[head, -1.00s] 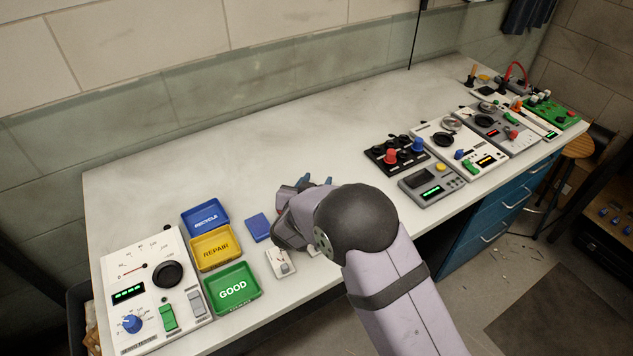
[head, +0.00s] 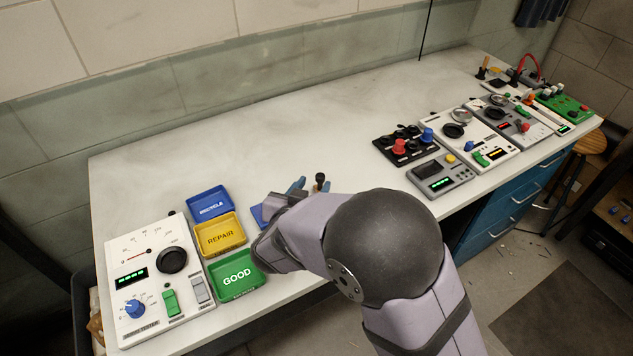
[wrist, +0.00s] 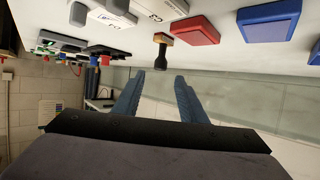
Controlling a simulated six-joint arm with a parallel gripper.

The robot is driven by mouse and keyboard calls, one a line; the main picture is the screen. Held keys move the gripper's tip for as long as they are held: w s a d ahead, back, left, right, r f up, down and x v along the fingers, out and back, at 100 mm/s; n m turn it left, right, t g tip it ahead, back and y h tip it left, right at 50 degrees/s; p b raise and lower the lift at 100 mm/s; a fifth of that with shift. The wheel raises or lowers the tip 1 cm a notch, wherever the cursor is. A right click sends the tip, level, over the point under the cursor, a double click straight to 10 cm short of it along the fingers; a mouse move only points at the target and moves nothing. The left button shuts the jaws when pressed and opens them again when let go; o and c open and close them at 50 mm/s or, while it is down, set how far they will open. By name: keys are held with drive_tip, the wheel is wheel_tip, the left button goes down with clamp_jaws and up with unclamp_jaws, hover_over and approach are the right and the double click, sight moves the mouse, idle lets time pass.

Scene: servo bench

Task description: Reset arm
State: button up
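My gripper (head: 311,186) is over the front middle of the bench, just right of the bins, with my arm folded in front of it. In the wrist view my gripper (wrist: 158,78) shows two blue fingers spread apart with nothing between them. A small black-topped piece with a brass-coloured body (wrist: 161,42) stands on the bench apart from the fingertips. Its black top (head: 319,178) shows beside the fingers in the head view. My arm hides part of the bench under it.
Blue RECYCLE (head: 210,214), yellow REPAIR (head: 239,226) and green GOOD (head: 257,277) bins stand left, beside a white tester (head: 126,235). A red block (wrist: 195,30) and blue block (wrist: 270,22) lie nearby. Several devices fill the right. The bench's back middle is clear.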

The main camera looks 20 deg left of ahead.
drive_tip(key=shift+s+r, duration=0.15)
drive_tip(key=shift+s, duration=0.3)
drive_tip(key=d+g+y, duration=0.1)
drive_tip(key=d+g, duration=0.1)
drive_tip(key=d, duration=0.1)
drive_tip(key=d+g+y+p, duration=0.1)
drive_tip(key=d, duration=0.3)
drive_tip(key=d+n+g+y+p, duration=0.1)
drive_tip(key=d+g, duration=0.1)
drive_tip(key=d, duration=0.1)
drive_tip(key=shift+d+f+g, duration=0.2)
drive_tip(key=shift+f+g, duration=0.05)
drive_tip(key=shift+g, duration=0.05)
drive_tip(key=s+d+f+m+g+h+p, duration=0.1)
drive_tip(key=s+d+g, duration=0.7)
drive_tip(key=s+d, duration=1.2)
drive_tip(key=shift+d+f+h, duration=0.45)
drive_tip(key=shift+d+h, duration=0.1)
drive_tip(key=shift+h, duration=0.45)
